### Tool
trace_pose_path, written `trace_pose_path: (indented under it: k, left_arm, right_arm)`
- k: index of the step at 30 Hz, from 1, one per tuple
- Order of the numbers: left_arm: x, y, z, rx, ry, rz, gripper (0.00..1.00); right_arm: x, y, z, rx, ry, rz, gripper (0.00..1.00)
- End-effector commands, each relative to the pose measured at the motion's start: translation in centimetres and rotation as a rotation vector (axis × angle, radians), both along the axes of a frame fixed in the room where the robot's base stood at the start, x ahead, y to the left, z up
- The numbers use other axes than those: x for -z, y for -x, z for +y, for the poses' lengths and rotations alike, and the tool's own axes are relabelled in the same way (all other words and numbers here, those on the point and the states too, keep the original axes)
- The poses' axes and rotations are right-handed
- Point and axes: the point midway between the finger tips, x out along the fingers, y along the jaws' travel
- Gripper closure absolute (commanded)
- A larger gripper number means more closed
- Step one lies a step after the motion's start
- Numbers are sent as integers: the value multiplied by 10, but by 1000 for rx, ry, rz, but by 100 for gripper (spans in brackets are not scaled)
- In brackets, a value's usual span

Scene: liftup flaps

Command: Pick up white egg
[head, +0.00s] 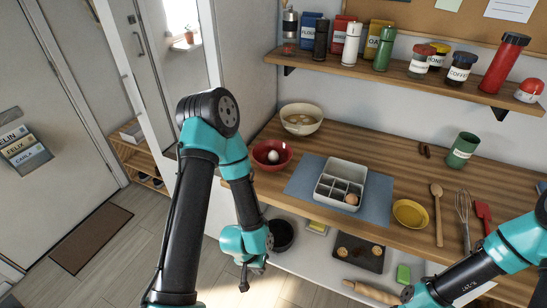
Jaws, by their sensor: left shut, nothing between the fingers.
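The white egg (273,155) lies in a red bowl (262,165) at the left end of the wooden counter. A brown egg (351,198) sits in a compartment of a pale divided box (345,169) on a blue mat. My left gripper (244,286) hangs low in front of the counter, below and left of the red bowl. It points down, is shut and empty, and is clear of the egg. My right arm comes in from the right at the lower edge; its gripper fingers do not show.
A cream bowl (301,119) stands behind the red bowl. A yellow bowl (410,213), wooden spoon (437,215), whisk (464,218) and green cup (463,150) are to the right. A shelf (400,74) with jars overhangs the back. A lower shelf holds a dark tray (359,253).

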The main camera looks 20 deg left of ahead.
Motion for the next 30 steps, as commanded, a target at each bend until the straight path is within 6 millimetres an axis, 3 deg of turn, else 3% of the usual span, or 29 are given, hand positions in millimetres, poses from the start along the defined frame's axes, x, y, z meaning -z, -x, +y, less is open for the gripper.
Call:
trace_pose_path:
  k: [8,25,30]
  left_arm:
    - [0,0,0,0,0,0,99]
    - [0,0,0,0,0,0,44]
    - [0,0,0,0,0,0,44]
  right_arm:
    - [0,0,0,0,0,0,28]
    - [0,0,0,0,0,0,28]
    - [0,0,0,0,0,0,28]
